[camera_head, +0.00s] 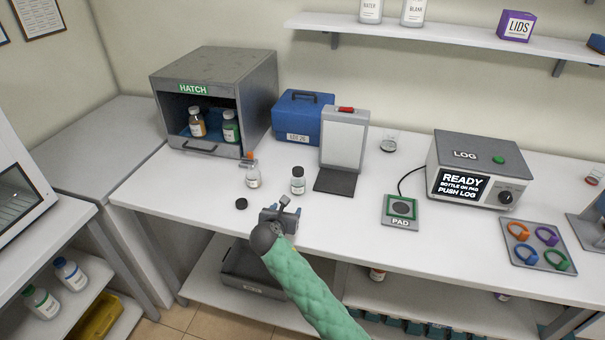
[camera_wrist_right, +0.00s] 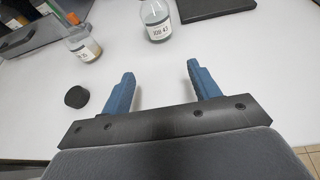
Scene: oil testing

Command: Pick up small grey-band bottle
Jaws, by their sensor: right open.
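Two small clear bottles stand upright on the white table. The right one (camera_head: 298,180) has a dark top and a white label; it also shows in the right wrist view (camera_wrist_right: 156,22), its top cut off by the frame. The left one (camera_head: 253,178) looks uncapped, and it shows in the wrist view (camera_wrist_right: 82,45) too. I cannot clearly make out a grey band on either. My right gripper (camera_head: 279,207) is open and empty, just in front of the right bottle and apart from it. In the wrist view its blue fingers (camera_wrist_right: 160,73) are spread below that bottle. My left gripper is out of view.
A loose black cap (camera_head: 241,203) lies left of my right gripper. The hatch box (camera_head: 252,95) holds two bottles. A blue case (camera_head: 303,127) and a clipboard stand (camera_head: 343,143) are behind. The pad (camera_head: 400,222) and log unit (camera_head: 466,152) are to the right.

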